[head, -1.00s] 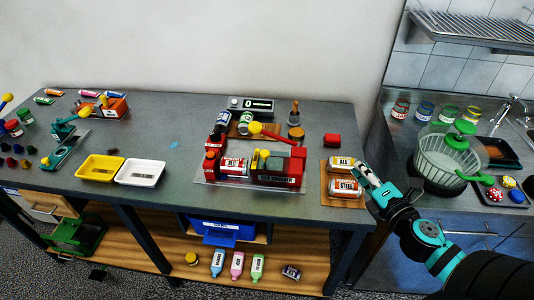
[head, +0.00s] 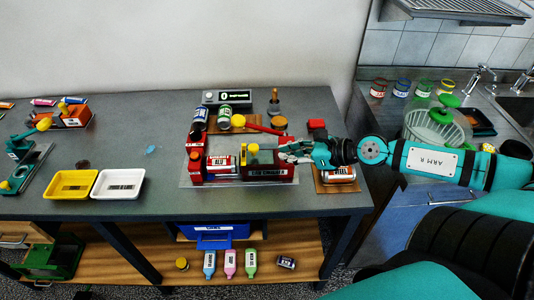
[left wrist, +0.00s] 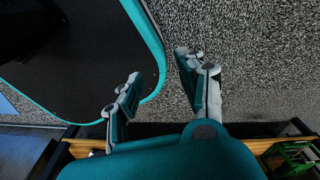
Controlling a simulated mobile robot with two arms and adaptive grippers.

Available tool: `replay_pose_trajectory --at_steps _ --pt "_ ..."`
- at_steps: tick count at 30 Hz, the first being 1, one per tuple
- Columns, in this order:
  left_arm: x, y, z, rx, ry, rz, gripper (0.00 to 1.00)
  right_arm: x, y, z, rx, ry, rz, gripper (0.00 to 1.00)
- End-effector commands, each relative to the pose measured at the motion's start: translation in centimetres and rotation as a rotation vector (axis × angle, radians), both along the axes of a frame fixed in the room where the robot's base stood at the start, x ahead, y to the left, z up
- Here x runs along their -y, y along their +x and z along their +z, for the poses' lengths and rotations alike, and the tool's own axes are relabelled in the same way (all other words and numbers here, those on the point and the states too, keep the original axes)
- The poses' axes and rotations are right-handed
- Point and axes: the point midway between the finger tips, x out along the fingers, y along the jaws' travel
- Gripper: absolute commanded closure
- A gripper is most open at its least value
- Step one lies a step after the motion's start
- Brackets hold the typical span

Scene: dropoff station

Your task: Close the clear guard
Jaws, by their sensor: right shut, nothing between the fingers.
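The red can crusher (head: 270,173) stands on a flat base plate (head: 185,182) at the middle of the bench in the head view. A labelled can (head: 221,170) lies in its bay. A red lever with a yellow knob (head: 238,120) reaches across above it. I cannot make out the clear guard or its position. My right gripper (head: 284,153) comes in from the right, shut and empty, at the crusher's right end, covering part of it; contact is unclear. My left gripper (left wrist: 160,75) shows only in the left wrist view, fingers apart and empty, above the floor.
Two upright cans (head: 224,117) and a display box (head: 226,97) stand behind the crusher. Another can (head: 339,174) lies on a board at right. Yellow (head: 72,184) and white (head: 118,184) trays sit to the left. The bench between trays and crusher is mostly clear.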

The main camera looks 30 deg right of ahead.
Motion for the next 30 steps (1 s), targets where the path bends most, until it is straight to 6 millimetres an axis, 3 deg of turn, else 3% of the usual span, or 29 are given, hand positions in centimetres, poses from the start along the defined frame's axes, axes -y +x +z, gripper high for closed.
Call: replay_pose_trajectory --at_steps 6,8,21,30 --pt "-0.6 2.2 -1.1 0.033 0.005 -0.001 0.60 -1.0 1.9 -1.0 0.006 -0.002 0.001 1.00" --pt "-0.6 2.5 -0.6 0.038 0.006 0.000 0.60 -1.2 2.2 -0.8 0.006 0.005 -0.004 1.00" --pt "-0.8 1.6 0.4 0.023 0.009 0.002 0.60 -2.9 4.8 -1.4 0.004 0.005 -0.004 1.00" --pt "-0.9 1.4 0.4 0.021 0.010 0.002 0.60 -3.1 5.1 -1.7 0.000 0.002 -0.002 1.00"
